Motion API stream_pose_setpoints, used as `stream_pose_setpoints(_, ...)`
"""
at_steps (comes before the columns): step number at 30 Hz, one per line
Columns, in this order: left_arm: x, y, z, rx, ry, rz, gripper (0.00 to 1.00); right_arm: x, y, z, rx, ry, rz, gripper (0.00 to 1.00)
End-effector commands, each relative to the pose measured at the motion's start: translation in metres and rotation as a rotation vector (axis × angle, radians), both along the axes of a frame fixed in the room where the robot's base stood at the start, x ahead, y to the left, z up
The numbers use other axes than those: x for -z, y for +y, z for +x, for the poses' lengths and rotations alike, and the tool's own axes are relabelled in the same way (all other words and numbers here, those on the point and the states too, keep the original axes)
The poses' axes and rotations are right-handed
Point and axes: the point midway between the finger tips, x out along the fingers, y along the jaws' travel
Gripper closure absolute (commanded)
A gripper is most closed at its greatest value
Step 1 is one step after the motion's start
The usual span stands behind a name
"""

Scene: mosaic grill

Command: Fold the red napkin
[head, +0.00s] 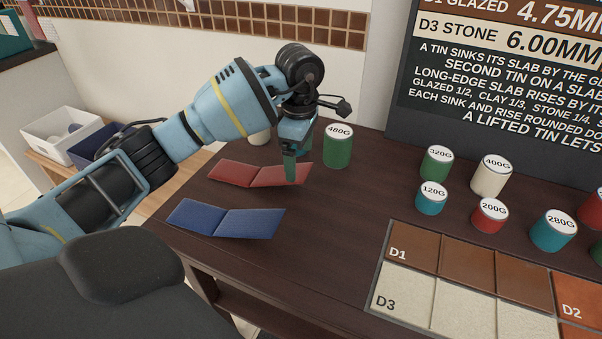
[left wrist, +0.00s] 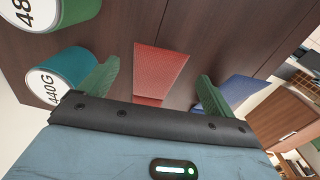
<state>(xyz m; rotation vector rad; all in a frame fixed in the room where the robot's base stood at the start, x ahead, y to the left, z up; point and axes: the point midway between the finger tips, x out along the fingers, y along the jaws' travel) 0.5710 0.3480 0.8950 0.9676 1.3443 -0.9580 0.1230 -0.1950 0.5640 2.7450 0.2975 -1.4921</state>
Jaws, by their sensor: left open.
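The red napkin (head: 232,174) lies on the dark table as two panels meeting at a crease, spread out rather than closed. My left gripper (head: 290,178) points down at its right panel, its fingers overlapping that panel's right part in the head view. In the left wrist view the red napkin (left wrist: 160,68) shows between the two green fingers of the left gripper (left wrist: 158,76), which are apart with nothing gripped. Whether the fingers touch the cloth I cannot tell. My right gripper is not in view.
A blue napkin (head: 245,223) with a similar crease lies nearer me. The green 480G tin (head: 338,148) stands right of my gripper; the 440G tin (left wrist: 65,72) shows in the left wrist view. Several tins and a slab tray (head: 380,258) are at right. Table middle is clear.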

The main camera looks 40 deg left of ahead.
Motion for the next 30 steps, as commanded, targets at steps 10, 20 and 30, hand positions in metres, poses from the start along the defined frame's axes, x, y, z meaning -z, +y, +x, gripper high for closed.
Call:
stream_pose_setpoints(10, 0.049, 0.0, 0.0, 0.0, 0.002, -0.002, 0.1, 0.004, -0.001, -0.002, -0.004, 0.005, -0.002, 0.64)
stream_pose_setpoints(20, 0.058, 0.0, 0.0, 0.001, -0.001, -0.002, 0.1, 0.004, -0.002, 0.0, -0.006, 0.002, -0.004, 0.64)
stream_pose_setpoints(30, 0.058, 0.0, 0.0, 0.001, 0.0, -0.001, 0.41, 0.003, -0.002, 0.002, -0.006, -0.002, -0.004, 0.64)
